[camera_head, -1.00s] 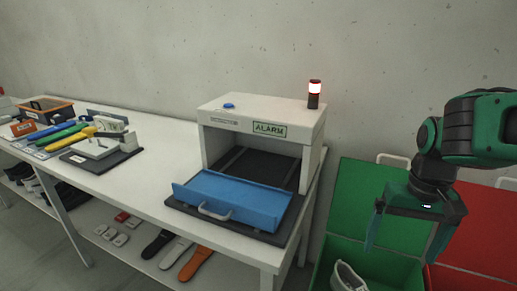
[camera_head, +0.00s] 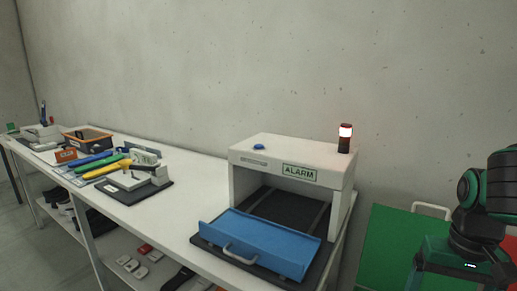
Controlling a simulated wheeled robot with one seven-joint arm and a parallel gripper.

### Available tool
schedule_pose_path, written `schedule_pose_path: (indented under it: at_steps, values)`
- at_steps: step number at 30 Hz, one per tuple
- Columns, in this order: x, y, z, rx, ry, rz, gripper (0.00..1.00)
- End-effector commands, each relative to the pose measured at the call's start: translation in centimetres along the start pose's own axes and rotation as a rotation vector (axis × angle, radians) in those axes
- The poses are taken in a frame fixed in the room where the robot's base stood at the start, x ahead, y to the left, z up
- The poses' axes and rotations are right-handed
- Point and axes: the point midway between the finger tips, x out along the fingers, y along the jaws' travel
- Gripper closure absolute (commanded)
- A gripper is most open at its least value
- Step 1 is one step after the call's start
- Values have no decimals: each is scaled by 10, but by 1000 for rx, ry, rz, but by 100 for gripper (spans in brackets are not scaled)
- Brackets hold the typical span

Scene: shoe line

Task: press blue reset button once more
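The blue reset button (camera_head: 259,147) is a small round cap on the left part of the white machine's top (camera_head: 293,149). The machine's front bears a green-framed ALARM sign (camera_head: 299,172). A beacon with a lit white section and a red-and-black body (camera_head: 345,138) stands at the top's back right corner. My gripper (camera_head: 462,281) is at the lower right, well right of the machine and apart from the button. Its fingertips are cut off by the bottom edge, so its opening is hidden.
A blue flap with a handle (camera_head: 262,243) lies lowered before the machine's opening. A green bin (camera_head: 392,245) stands right of the table, under my arm. Tools and an orange-rimmed crate (camera_head: 87,136) occupy the table's left. The white tabletop between (camera_head: 195,185) is clear.

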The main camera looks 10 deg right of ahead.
Motion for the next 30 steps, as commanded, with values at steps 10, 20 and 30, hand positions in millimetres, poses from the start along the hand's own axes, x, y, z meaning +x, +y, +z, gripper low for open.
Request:
schedule_pose_path:
  at_steps: [10,20,30]
  values:
    - [0,0,0,0,0,0,98]
    - [0,0,0,0,0,0,100]
    - [0,0,0,0,0,0,100]
